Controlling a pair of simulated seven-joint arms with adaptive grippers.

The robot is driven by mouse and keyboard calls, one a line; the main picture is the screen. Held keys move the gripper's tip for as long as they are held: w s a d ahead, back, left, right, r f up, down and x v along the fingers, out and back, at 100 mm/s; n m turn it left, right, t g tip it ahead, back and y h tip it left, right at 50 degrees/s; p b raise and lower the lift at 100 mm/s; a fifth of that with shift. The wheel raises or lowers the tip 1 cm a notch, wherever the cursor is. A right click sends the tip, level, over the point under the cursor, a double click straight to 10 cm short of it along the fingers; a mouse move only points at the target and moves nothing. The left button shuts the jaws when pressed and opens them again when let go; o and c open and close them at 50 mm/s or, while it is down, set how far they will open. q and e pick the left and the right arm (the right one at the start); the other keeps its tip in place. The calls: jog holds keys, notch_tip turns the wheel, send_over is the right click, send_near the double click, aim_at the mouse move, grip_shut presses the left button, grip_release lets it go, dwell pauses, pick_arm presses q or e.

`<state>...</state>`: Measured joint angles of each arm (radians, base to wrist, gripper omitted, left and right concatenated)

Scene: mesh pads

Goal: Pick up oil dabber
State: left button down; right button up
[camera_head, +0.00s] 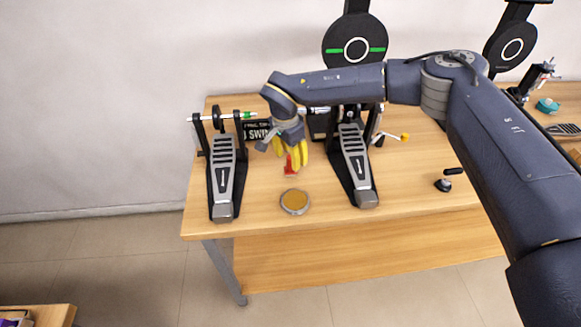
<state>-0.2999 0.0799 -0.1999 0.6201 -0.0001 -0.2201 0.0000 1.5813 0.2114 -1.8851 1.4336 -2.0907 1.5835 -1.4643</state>
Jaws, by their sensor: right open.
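My right gripper (291,160) reaches down over the table (270,228) from the right, its yellow fingers apart and pointing downward. A small red object (290,168), which may be the oil dabber, is at its fingertips and partly hidden by them. I cannot tell whether the fingers touch it. A round tin with an amber top (295,202) lies on the table just in front of the gripper. My left gripper is not in view.
Metal pedals stand left (223,180) and right (357,165) of the gripper. A small black item (444,184) lies to the right. Round black pads (355,25) rise at the back. The front edge left of the tin is clear.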

aim_at(291, 164)
jog(key=shift+w+d+f, duration=0.1)
jog(key=shift+w+f, duration=0.05)
jog(key=shift+f, duration=0.9)
jog(key=shift+w+f, duration=0.1)
jog(key=shift+f, duration=0.95)
grip_shut()
